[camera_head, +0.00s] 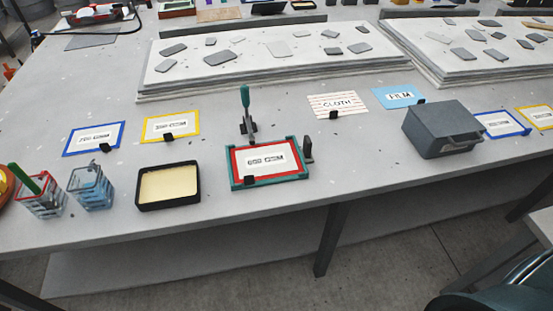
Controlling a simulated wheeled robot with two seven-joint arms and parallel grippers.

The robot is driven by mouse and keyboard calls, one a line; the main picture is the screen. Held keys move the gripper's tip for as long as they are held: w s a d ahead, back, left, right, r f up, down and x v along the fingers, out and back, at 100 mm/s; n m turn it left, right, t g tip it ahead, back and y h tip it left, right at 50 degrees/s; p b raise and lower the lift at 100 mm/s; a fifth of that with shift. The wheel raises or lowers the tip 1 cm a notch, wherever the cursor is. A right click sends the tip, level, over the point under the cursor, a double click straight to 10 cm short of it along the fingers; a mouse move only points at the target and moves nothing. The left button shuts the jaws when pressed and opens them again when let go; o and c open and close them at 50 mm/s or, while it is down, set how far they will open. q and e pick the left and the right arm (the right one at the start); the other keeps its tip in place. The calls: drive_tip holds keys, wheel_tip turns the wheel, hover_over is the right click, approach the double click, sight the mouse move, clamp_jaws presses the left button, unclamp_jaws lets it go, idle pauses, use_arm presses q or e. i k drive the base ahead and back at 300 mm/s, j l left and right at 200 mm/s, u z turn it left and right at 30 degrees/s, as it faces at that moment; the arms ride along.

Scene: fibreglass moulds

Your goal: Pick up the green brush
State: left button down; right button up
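A bright green handle (25,179), apparently the green brush, leans up and to the left out of a clear red-rimmed container (45,205) at the table's left front. Its lower end is inside the container and I cannot make out bristles. A separate teal-handled tool (245,97) stands upright behind a red-and-teal framed card (268,162) near the middle. Neither of my grippers is in the head view.
A blue-tinted clear container (91,186) stands right beside the red-rimmed one. A black tray with a cream inside (168,186) is further right. A grey box (440,128) is at right. Low white slabs (160,90) with grey pieces lie behind. An orange round object (4,186) is at the left edge.

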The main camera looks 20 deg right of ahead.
sight(14, 167)
drive_tip(key=j+z, duration=0.15)
drive_tip(key=j, duration=0.4)
drive_tip(key=j+z, duration=0.15)
drive_tip(key=j, duration=0.4)
drive_tip(key=k+j+z, duration=0.15)
drive_tip(key=j, duration=0.4)
drive_tip(key=j+z, duration=0.15)
drive_tip(key=j, duration=0.45)
drive_tip(key=k+j+z, duration=0.15)
drive_tip(key=j, duration=0.35)
